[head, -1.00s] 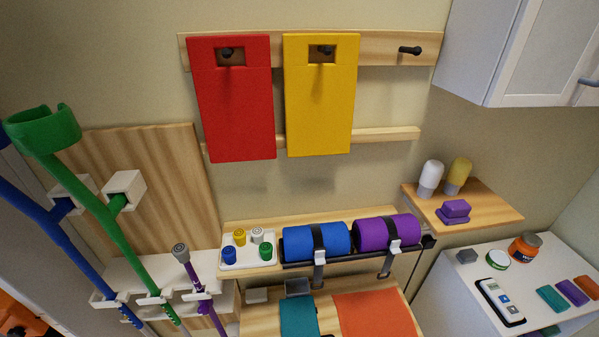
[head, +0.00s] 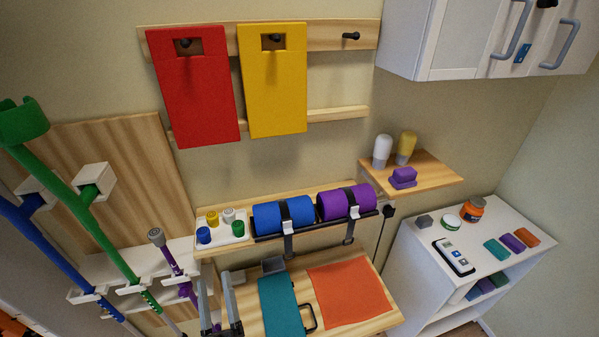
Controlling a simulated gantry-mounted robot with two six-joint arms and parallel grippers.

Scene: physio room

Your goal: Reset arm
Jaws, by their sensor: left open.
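My left gripper (head: 214,280) shows at the bottom, left of centre, with two grey fingers pointing up and apart. It is open, and no object shows between its fingers. In the picture it lies between the purple cane (head: 176,262) and the teal cloth (head: 281,306), in front of the wooden board; contact cannot be told. My right gripper is not in view.
Red (head: 196,90) and yellow (head: 272,95) mats hang on the wall. Blue (head: 283,216) and purple (head: 340,203) rolls lie on a shelf. Green (head: 75,210) and blue (head: 50,245) crutches stand left. A white cabinet (head: 400,45) juts out upper right.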

